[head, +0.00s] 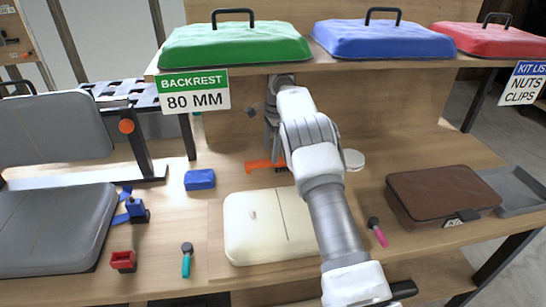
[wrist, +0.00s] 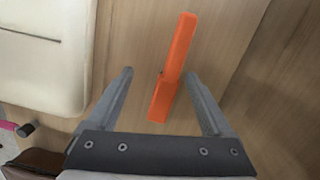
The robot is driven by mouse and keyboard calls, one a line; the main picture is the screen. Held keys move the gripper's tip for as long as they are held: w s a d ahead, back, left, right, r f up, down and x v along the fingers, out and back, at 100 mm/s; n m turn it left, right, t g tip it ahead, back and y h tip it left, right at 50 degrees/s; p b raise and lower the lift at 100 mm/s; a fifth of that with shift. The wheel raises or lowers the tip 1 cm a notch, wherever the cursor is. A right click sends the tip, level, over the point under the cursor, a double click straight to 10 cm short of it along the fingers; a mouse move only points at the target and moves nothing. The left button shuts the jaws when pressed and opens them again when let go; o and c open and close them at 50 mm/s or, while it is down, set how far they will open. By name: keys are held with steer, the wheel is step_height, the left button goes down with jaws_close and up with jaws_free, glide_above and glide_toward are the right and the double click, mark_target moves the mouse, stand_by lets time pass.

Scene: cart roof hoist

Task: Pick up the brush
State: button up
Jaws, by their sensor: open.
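The orange brush (head: 262,165) lies on the wooden bench top behind the cream cushion, partly hidden by my arm in the head view; dark bristles show at its right end. In the wrist view the brush (wrist: 178,55) runs lengthwise between my fingers, its wider block nearer the palm and its narrower handle beyond the fingertips. My gripper (wrist: 159,74) is open and empty, with a gap on both sides of the brush. In the head view my gripper (head: 271,140) points down just above the brush, partly hidden by my arm. The height gap is hard to tell.
A shelf with green (head: 235,44), blue (head: 382,39) and red (head: 492,38) cushions overhangs the bench behind my gripper. The cream cushion (head: 248,230) lies in front. A blue block (head: 200,180) lies left, a white disc (head: 353,159) right, a brown case (head: 440,194) farther right.

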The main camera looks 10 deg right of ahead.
mark_target(278, 162)
steer(key=w+d+m, duration=0.1)
steer(key=w+d+h+p, duration=0.1)
steer(key=d, duration=0.1)
steer(key=shift+w+f+m+t, duration=0.15)
steer(key=shift+m+t, duration=0.15)
steer(key=shift+m, duration=0.1)
step_height(278, 162, down, 7)
steer(key=shift+a+f+b, duration=0.1)
steer(key=shift+f+b, duration=0.1)
steer(key=shift+b, duration=0.55)
steer(key=shift+c, duration=0.3)
jaws_close()
